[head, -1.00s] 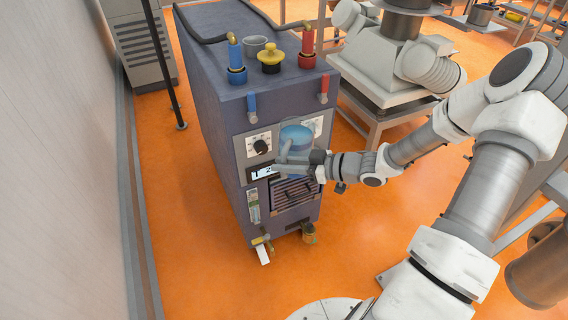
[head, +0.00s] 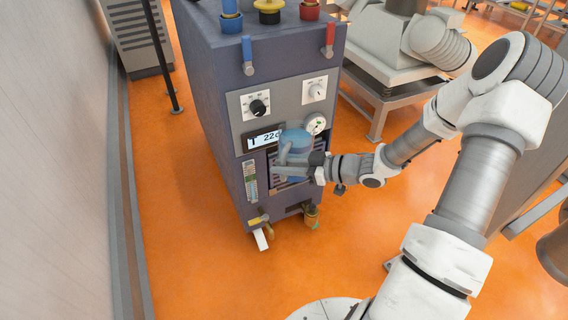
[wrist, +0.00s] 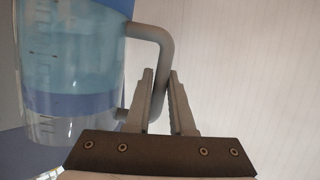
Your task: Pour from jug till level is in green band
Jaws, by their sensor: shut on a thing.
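The jug (head: 295,142) is see-through and bluish, with a grey handle. It is held in front of the blue-grey machine's front panel and looks roughly upright. In the wrist view the jug (wrist: 70,60) fills the left side, with dark marks on its wall; I cannot tell its liquid level. My gripper (head: 290,170) is shut on the jug's handle (wrist: 158,45), its fingers showing in the wrist view (wrist: 163,85). The level gauge (head: 250,180) is a narrow upright strip low on the panel; its reading is too small to tell. The yellow filler cap (head: 269,8) sits on the machine's top, partly cut off.
The machine (head: 215,110) has a display, dials, and blue (head: 248,55) and red (head: 329,40) levers. A drain spout (head: 258,222) and brass fitting (head: 311,216) stick out low. A black post (head: 163,60) stands left. Orange floor (head: 190,270) is clear in front.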

